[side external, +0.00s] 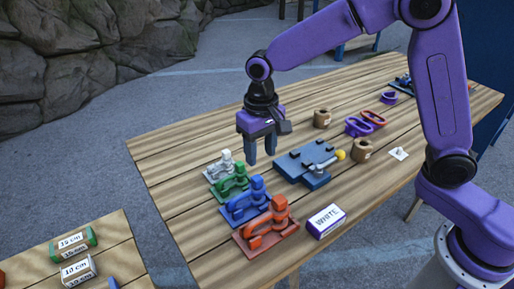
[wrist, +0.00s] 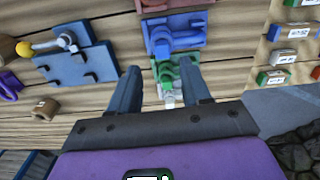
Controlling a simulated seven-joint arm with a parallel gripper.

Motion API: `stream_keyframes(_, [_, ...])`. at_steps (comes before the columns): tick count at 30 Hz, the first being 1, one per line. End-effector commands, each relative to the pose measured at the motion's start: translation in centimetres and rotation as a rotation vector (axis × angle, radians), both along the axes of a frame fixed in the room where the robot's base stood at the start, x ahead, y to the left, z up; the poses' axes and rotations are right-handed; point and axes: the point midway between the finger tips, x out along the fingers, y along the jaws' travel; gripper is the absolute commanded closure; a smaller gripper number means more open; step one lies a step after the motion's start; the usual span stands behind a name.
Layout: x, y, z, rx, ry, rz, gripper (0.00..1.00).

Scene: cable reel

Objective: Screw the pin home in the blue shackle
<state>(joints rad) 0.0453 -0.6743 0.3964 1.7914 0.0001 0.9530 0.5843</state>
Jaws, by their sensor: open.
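The blue shackle (side external: 243,207) sits on its blue base in a row between the green shackle (side external: 228,186) and the orange-red shackle (side external: 265,231). It also shows ahead of my fingers in the wrist view (wrist: 176,36). A rounded blue knob (side external: 257,184) stands at one end of it; how far any pin is screwed in is too small to tell. My gripper (side external: 260,158) is open and empty, fingers pointing down, above the table behind the row. In the wrist view the green shackle (wrist: 170,74) and white shackle (wrist: 169,99) appear between the fingers (wrist: 160,70).
A blue fixture plate (side external: 291,166) with a metal lever and yellow ball (side external: 341,155) lies right of my gripper. A box marked WHITE (side external: 326,221) stands near the front edge. Brown cylinders (side external: 322,118) and purple and red rings are farther back. A side table holds labelled blocks (side external: 77,269).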

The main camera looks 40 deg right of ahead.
Motion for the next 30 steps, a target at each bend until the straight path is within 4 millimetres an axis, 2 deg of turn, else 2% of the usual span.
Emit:
stream_keyframes(3, [0.9, 0.3, -0.4, -0.001, 0.001, -0.039, 0.52])
stream_keyframes(8, [1.1, 0.3, -1.0, -0.001, 0.002, -0.048, 0.52])
stream_keyframes(17, [1.0, 0.2, -4.4, -0.003, 0.004, -0.046, 0.52])
stream_keyframes(20, [1.1, 0.3, -4.2, 0.0, 0.0, -0.042, 0.52])
stream_keyframes(25, [1.1, 0.3, -4.1, 0.0, 0.0, 0.035, 0.52])
stream_keyframes(30, [1.1, 0.2, -4.1, 0.0, 0.001, 0.227, 0.52])
